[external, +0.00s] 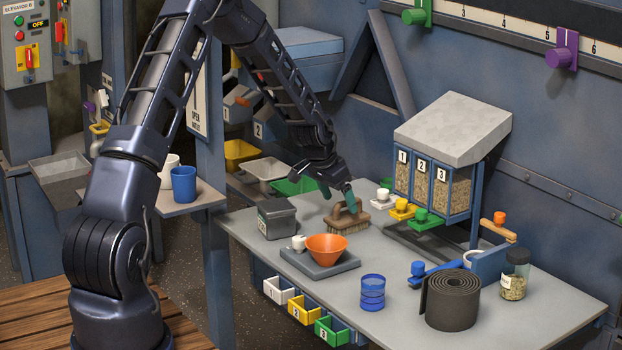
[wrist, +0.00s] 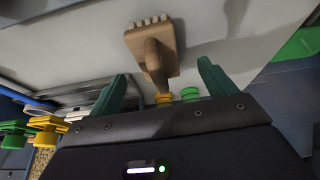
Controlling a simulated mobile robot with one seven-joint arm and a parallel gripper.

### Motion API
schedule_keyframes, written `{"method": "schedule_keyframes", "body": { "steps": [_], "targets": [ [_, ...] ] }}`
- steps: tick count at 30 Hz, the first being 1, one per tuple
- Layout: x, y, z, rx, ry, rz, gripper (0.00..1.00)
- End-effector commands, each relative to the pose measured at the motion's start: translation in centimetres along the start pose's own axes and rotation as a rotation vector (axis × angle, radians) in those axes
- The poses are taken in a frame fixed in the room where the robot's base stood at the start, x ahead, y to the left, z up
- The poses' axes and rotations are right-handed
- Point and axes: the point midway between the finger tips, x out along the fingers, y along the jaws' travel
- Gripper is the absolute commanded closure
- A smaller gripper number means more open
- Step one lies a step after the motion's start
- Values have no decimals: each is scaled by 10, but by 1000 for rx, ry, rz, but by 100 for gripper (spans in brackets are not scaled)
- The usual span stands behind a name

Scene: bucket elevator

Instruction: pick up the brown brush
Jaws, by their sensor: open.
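The brown brush (external: 347,219) lies on the grey table (external: 405,288), bristles toward the front, with a handle on top. In the wrist view the brush (wrist: 152,48) is ahead of my gripper, and its handle points back between the two green fingers. My gripper (external: 337,192) is at the brush in the external view, its green fingers just above and beside the handle. In the wrist view the gripper (wrist: 160,88) is open, with a finger on each side and a gap to the handle. I cannot tell whether a finger touches the brush.
A grey lidded box (external: 277,218) and an orange bowl (external: 327,247) on a scale stand left and in front of the brush. The hopper dispenser (external: 440,170) with small coloured cups stands to the right. A black rolled mat (external: 452,300) and blue cup (external: 372,292) are nearer the front.

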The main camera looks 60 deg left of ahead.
Motion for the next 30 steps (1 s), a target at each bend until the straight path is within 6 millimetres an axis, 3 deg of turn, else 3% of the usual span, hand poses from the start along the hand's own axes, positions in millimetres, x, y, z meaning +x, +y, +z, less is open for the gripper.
{"method": "schedule_keyframes", "body": {
  "steps": [10,18,27,30],
  "targets": [
    [26,2,-1,1,-1,0,16],
    [61,5,-3,0,-2,1,16],
    [67,5,-3,0,-1,0,16],
    [67,5,-3,0,-1,0,34]
  ]
}}
